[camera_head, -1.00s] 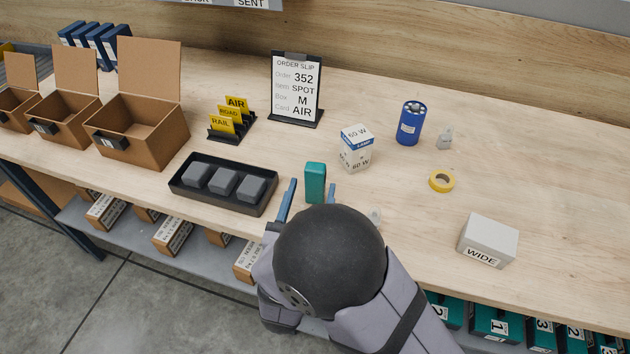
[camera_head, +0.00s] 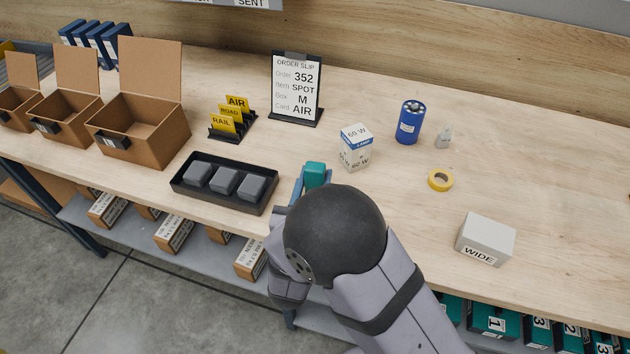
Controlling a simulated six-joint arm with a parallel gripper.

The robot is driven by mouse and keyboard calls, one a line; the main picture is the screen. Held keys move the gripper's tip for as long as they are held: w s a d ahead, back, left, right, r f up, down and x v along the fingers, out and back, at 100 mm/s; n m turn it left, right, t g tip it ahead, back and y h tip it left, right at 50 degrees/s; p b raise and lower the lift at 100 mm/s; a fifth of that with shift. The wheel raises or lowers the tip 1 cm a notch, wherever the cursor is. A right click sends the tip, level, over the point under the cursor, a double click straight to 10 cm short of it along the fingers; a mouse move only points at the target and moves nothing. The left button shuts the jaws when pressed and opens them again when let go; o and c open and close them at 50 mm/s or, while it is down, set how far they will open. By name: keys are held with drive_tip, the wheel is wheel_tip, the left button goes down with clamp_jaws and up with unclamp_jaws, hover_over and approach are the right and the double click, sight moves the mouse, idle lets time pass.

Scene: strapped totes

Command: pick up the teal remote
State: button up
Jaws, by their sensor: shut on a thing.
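The teal remote (camera_head: 315,173) stands upright on the wooden bench, to the right of the black tray. Only its upper part shows; my arm hides the rest. My gripper (camera_head: 313,182) is at the remote with its blue fingers, the left one (camera_head: 297,186) showing along the remote's left side. The gripper is shut on the remote. Whether the remote's foot still touches the bench is hidden.
A black tray (camera_head: 182,190) with three grey blocks lies close on the left. A 60 W bulb box (camera_head: 356,148) stands behind on the right. Yellow tape (camera_head: 440,180), a blue cylinder (camera_head: 410,123) and a WIDE box (camera_head: 485,239) are further right. Open cardboard boxes (camera_head: 140,130) stand left.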

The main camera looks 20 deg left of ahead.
drive_tip(key=shift+r, duration=0.1)
drive_tip(key=shift+r, duration=4.95)
